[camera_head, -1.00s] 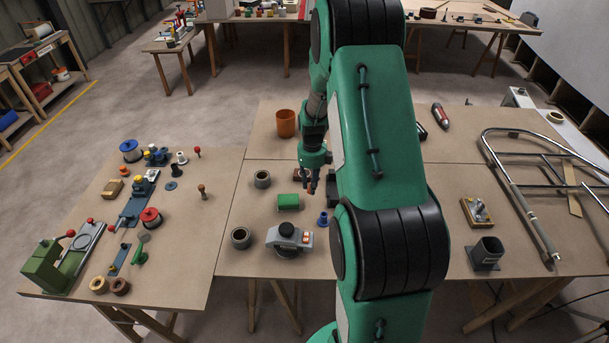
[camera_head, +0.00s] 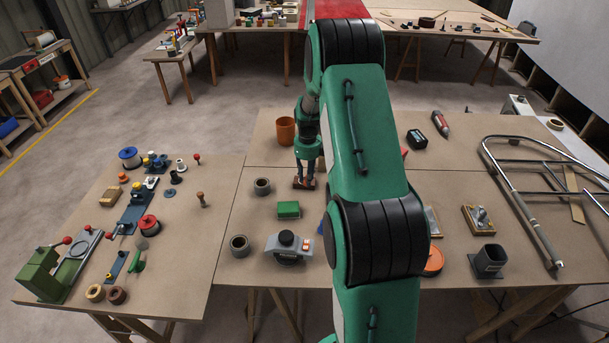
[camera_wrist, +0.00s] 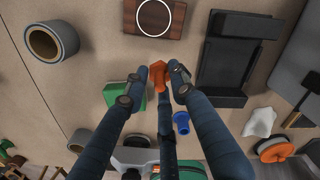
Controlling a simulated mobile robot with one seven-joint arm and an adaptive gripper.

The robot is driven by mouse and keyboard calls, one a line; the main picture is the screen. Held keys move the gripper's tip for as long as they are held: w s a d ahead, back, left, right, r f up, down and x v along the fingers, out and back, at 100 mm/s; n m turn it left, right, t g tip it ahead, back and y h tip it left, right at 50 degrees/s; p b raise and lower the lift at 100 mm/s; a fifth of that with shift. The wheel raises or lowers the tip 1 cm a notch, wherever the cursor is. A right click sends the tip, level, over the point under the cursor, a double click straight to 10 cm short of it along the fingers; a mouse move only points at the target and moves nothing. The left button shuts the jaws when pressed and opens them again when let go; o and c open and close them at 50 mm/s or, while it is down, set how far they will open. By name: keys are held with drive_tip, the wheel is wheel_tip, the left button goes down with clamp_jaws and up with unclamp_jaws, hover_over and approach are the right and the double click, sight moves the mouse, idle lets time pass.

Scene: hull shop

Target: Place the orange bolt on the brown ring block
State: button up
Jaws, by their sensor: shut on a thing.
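The orange bolt (camera_wrist: 158,77) is between the fingertips of my gripper (camera_wrist: 160,73) in the wrist view, and the gripper is shut on it. The brown ring block (camera_wrist: 183,20) lies flat on the table at the top of that view, with a pale ring (camera_wrist: 154,34) on its top face. The bolt appears just below the block in the picture, apart from it. In the head view my gripper (camera_head: 305,176) points down at the brown ring block (camera_head: 298,185) and partly covers it. The bolt is too small to make out there.
A green block (camera_head: 288,210) and a grey ring (camera_head: 262,187) stand near the brown block. An orange cup (camera_head: 286,131) is behind. A black tray (camera_wrist: 235,60) and a blue part (camera_wrist: 181,123) are close by in the wrist view. My arm hides some table.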

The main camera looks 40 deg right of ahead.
drive_tip(key=w+d, duration=0.1)
drive_tip(key=w, duration=0.1)
drive_tip(key=w+d, duration=0.1)
drive_tip(key=w+d+b, duration=0.1)
drive_tip(key=w+d, duration=0.1)
drive_tip(key=shift+w+f, duration=0.35)
drive_tip(key=shift+f+b, duration=0.6)
drive_tip(key=shift+f, duration=1.15)
drive_tip(key=shift+f, duration=0.1)
drive_tip(key=o, duration=1)
drive_tip(key=shift+o, duration=0.2)
